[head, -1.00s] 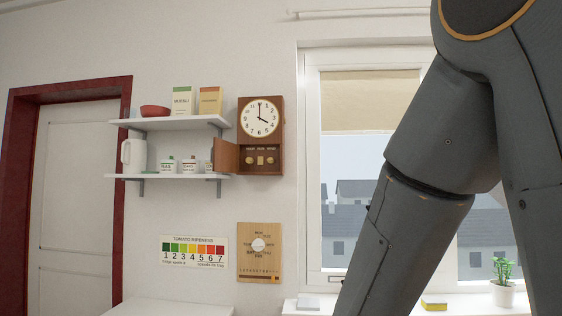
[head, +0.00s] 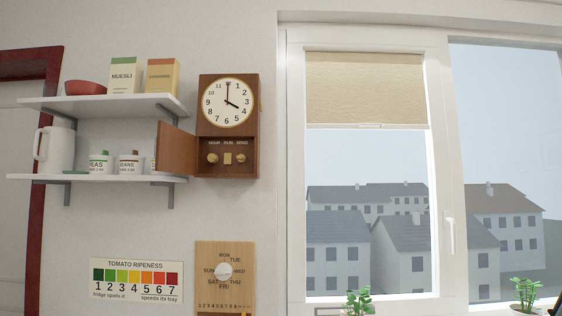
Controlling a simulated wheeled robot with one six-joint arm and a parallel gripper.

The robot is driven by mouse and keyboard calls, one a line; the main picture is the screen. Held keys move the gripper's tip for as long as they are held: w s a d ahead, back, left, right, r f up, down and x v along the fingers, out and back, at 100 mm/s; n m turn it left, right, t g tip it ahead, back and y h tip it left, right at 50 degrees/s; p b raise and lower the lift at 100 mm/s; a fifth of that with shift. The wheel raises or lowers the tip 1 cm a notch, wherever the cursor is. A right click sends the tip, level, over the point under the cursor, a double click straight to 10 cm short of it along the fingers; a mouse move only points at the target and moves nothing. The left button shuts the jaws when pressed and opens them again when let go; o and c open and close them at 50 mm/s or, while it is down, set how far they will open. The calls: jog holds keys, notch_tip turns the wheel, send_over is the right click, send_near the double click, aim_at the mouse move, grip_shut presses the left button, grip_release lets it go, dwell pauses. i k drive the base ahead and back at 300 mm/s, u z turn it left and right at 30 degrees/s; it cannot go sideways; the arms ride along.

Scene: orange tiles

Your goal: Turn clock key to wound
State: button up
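The brown wooden wall clock (head: 203,125) hangs left of the window, its round white dial (head: 228,101) showing about four o'clock. Its small lower door (head: 177,149) stands open to the left. Inside the lower compartment are a left brass key or knob (head: 213,158), a pale brass plate (head: 227,159) in the middle and a right brass key or knob (head: 240,158). I cannot tell exactly how either key is turned. My gripper is not in view.
Two white shelves (head: 105,104) left of the clock hold a red bowl (head: 86,87), boxes, a white jug (head: 55,149) and cans. The open door is close to the lower shelf's end. A wooden weekday board (head: 224,249) hangs below. The window (head: 365,200) is right.

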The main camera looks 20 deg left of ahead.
aim_at(241, 158)
jog(key=u, duration=0.05)
jog(key=i, duration=1.05)
jog(key=u, duration=0.65)
